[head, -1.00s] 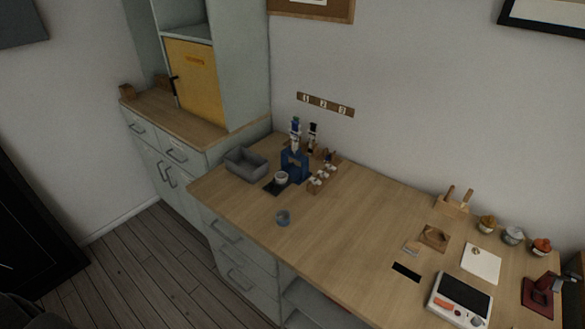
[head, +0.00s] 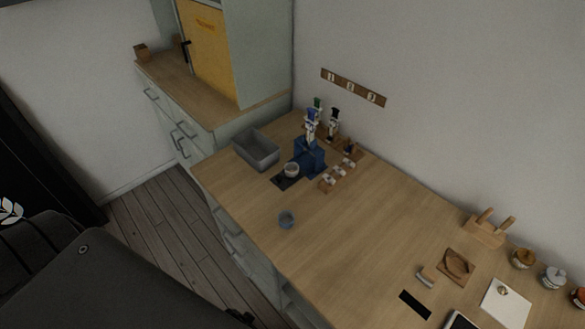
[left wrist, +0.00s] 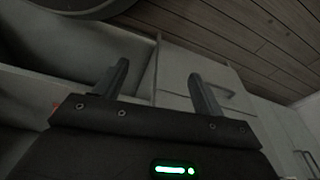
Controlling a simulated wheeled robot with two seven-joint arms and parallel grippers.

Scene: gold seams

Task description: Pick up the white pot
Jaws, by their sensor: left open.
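A small white pot (head: 291,170) stands upright on a dark mat (head: 280,184) at the foot of a blue stand (head: 310,156) near the back left of the counter in the head view. Several smaller white-topped items sit in a wooden rack (head: 327,185) beside it. My left gripper (left wrist: 159,68) is open and empty in the left wrist view, in front of pale cabinet fronts and away from the pot. The pot does not show in that view. My right gripper is not in view.
A grey bin (head: 257,150) stands left of the blue stand. The middle of the wooden counter (head: 385,215) is clear. Wooden holders and jars stand at the right.

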